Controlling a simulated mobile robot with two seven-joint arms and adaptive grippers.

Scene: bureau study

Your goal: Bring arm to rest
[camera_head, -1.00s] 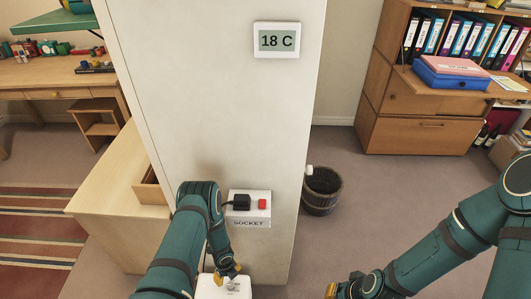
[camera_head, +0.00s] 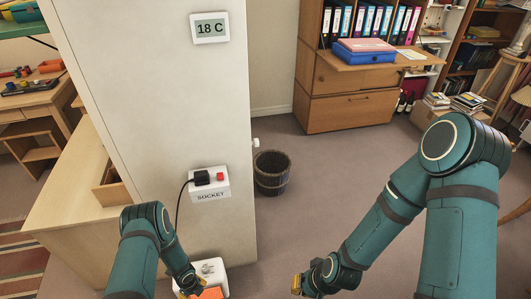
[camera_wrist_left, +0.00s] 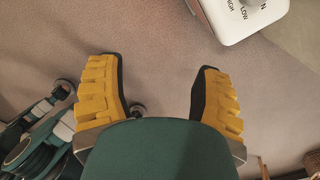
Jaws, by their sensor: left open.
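My left arm (camera_head: 139,247) reaches down at the lower left of the head view, beside the wall with the socket. My left gripper shows in the left wrist view (camera_wrist_left: 160,92) with its two yellow fingers wide apart and nothing between them. The white appliance (camera_wrist_left: 240,16) with dial lettering lies past the fingers at the top right there. In the head view it is partly hidden (camera_head: 211,270) by the left wrist. My right arm (camera_head: 385,220) is bent on the right. Its gripper (camera_head: 297,284) shows only a yellow fingertip, so its opening is unclear.
A socket box (camera_head: 209,184) with a black plug, cable and red switch is on the white wall (camera_head: 150,90). A wooden bin (camera_head: 272,173) stands beside the wall. A cabinet (camera_head: 348,105) with binders is behind. The floor between bin and right arm is clear.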

